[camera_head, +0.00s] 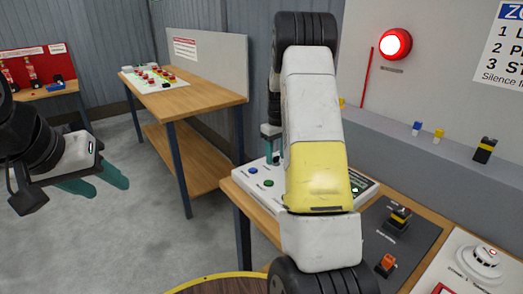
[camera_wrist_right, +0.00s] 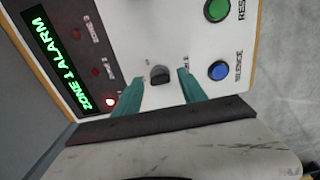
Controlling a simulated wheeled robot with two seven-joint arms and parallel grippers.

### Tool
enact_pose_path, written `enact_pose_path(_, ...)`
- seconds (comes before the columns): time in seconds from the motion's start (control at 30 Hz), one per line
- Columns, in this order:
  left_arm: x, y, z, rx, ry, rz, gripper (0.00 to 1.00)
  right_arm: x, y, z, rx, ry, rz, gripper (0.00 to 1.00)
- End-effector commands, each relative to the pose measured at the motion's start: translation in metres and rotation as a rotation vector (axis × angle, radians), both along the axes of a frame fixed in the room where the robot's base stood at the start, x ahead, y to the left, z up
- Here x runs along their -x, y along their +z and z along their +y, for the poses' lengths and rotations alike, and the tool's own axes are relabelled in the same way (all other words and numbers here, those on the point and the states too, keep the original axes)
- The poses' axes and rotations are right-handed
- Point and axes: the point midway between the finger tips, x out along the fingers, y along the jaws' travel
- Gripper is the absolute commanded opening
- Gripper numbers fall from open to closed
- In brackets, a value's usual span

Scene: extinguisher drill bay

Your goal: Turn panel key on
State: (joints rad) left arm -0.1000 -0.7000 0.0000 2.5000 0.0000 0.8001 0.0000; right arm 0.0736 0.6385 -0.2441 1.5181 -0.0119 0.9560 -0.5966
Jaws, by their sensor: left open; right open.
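The alarm panel (camera_head: 262,181) is a white box on the wooden bench, partly hidden behind my right arm in the head view. In the right wrist view the panel (camera_wrist_right: 135,30) shows a dark key knob (camera_wrist_right: 160,74), a green display reading "ZONE 1 ALARM" (camera_wrist_right: 55,60), a green RESET button (camera_wrist_right: 216,10) and a blue SILENCE button (camera_wrist_right: 218,70). My right gripper (camera_wrist_right: 162,80) is open, its teal fingers on either side of the knob with gaps visible. In the head view its fingers (camera_head: 272,145) are over the panel. My left gripper (camera_head: 110,187) is open and empty, over the floor.
A red alarm light (camera_head: 396,44) glows on the wall. A grey plate with black and orange switches (camera_head: 387,265) and a white detector (camera_head: 484,262) lie right of my right arm. Another wooden table (camera_head: 190,98) stands behind. Open floor (camera_head: 120,250) lies at left.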

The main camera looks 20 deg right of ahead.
Motion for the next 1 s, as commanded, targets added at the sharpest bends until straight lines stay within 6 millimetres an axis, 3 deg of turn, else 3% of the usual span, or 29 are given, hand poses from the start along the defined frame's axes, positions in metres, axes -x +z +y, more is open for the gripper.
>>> enact_pose_path(0.1, 0.0000, 0.0000, 0.0000, 0.000, 0.000, 0.000, 0.48, 0.0000, 0.0001, 0.0000, 0.000, 0.000, 0.000, 0.47)
enact_pose_path(0.33, 0.0000, 0.0000, 0.0000, 0.000, 0.000, 0.000, 0.48, 0.0000, 0.0003, 0.0000, 0.000, 0.000, 0.000, 0.02)
enact_pose_path(0.37, 0.0000, 0.0000, 0.0000, 0.000, 0.000, 0.000, 0.48, 0.0000, 0.0003, 0.0000, 0.000, 0.000, 0.000, 0.00)
enact_pose_path(0.67, 0.0000, 0.0000, 0.0000, 0.000, 0.000, 0.000, 0.48, -0.0001, 0.0004, -0.0001, 0.000, -0.023, 0.000, 0.00)
enact_pose_path(1.0, 0.0000, 0.0000, 0.0000, 0.000, 0.000, 0.000, 0.48, -0.0001, 0.0004, 0.0000, 0.001, -0.217, 0.000, 0.00)
